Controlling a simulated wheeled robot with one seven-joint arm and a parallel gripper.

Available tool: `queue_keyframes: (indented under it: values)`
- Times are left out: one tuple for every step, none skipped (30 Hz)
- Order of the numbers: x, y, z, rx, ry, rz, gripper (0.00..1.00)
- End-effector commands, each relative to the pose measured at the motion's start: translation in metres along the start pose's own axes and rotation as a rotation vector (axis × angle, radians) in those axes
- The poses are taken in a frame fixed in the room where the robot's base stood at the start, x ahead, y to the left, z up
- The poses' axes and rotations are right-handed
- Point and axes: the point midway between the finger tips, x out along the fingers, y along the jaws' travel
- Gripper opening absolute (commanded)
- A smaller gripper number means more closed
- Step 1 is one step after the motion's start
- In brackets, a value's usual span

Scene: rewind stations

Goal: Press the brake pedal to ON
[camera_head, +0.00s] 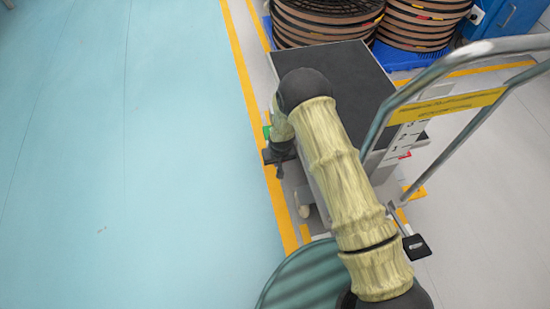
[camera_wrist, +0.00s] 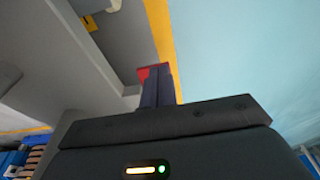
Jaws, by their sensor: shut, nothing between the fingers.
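A black pedal plate with a small pale mark (camera_head: 416,247) sticks out on a short metal arm below the handle end of the cart; it looks like the brake pedal. Whether it is up or down I cannot tell. My gripper (camera_head: 280,170) is shut and empty, beside the cart's left side and well apart from that black plate. In the wrist view my closed dark fingers (camera_wrist: 157,88) point along the cart's grey side. A small red part (camera_wrist: 142,73) shows right beside the fingertips; whether they touch it I cannot tell. The black plate is not seen in the wrist view.
The cart (camera_head: 350,80) has a dark flat deck and a tubular metal handle (camera_head: 445,68) with a yellow label. My arm crosses over the cart. Stacked reels (camera_head: 325,22) stand behind on blue pallets. The blue-green floor (camera_head: 120,150) at left is clear.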

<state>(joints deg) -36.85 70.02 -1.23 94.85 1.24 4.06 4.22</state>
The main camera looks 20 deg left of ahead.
Motion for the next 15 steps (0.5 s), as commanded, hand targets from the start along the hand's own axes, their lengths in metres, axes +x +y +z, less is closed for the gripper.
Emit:
queue_keyframes:
  values:
    - [-0.015, 0.0, 0.003, 0.0, 0.0, 0.0, 0.0]
    - [-0.02, 0.0, 0.006, 0.0, -0.001, 0.0, 0.0]
    - [-0.027, 0.0, 0.01, 0.0, -0.002, 0.0, 0.0]
    - [-0.031, 0.0, 0.012, 0.0, 0.0, 0.0, 0.0]
    - [-0.035, 0.0, 0.014, 0.0, 0.0, 0.0, 0.0]
    - [-0.039, 0.0, 0.017, 0.0, 0.0, 0.0, 0.0]
    - [-0.042, 0.0, 0.018, 0.0, -0.001, 0.0, 0.0]
    - [-0.044, 0.0, 0.02, 0.001, -0.001, 0.0, 0.0]
    - [-0.046, 0.0, 0.021, 0.001, 0.0, 0.0, 0.0]
    - [-0.047, 0.0, 0.022, 0.001, 0.001, 0.0, 0.0]
    - [-0.048, 0.0, 0.023, 0.0, 0.001, 0.0, 0.0]
    - [-0.048, 0.0, 0.023, 0.0, 0.0, 0.0, 0.0]
    - [-0.048, 0.0, 0.023, -0.001, 0.0, 0.0, 0.0]
    - [-0.048, -0.001, 0.024, -0.002, 0.0, 0.0, 0.0]
    - [-0.048, -0.001, 0.024, -0.002, 0.0, 0.0, 0.0]
